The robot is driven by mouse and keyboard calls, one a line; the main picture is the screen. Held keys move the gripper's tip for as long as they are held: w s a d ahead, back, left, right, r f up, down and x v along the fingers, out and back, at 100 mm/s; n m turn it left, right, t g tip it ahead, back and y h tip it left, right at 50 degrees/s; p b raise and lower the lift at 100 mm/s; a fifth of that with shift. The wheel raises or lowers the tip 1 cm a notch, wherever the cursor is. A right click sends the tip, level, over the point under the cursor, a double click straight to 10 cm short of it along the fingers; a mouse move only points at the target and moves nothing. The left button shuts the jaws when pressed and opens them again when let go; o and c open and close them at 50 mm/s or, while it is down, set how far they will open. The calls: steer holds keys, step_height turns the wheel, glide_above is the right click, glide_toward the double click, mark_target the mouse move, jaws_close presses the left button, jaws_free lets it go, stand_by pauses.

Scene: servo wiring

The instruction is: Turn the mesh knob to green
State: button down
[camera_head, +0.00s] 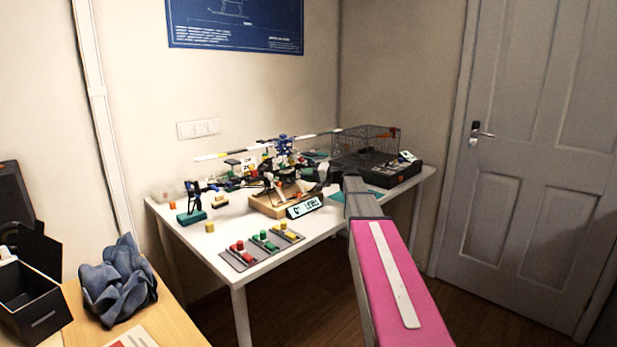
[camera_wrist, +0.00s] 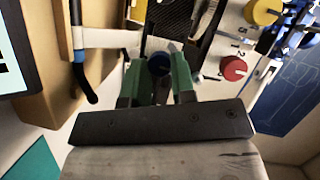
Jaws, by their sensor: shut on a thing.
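A round dark blue knob (camera_wrist: 159,65) is in the wrist view, in front of a black mesh panel (camera_wrist: 181,17). My gripper (camera_wrist: 156,76) has a green finger on each side of this knob and is shut on it. I cannot tell for certain that it is the mesh knob. No green mark or pointer on it can be made out. In the head view my pink arm reaches to the table's back middle, and the knob is too small or hidden there.
A red knob (camera_wrist: 232,68) and a yellow knob (camera_wrist: 262,11) sit right of my gripper on a numbered white panel. A wire cage (camera_head: 365,147) stands at the table's back right. A small display (camera_head: 305,207) and colored button blocks (camera_head: 262,246) are toward the front.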

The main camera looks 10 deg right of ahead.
stand_by(0.4)
steer(key=c, duration=0.9)
jaws_free()
steer(key=shift+c, duration=0.2)
steer(key=shift+s+d, duration=0.1)
steer(key=shift+d, duration=0.05)
steer(key=v, duration=1)
steer(key=shift+d, duration=0.25)
steer(key=shift+s+r, duration=0.1)
steer(key=shift+s, duration=0.05)
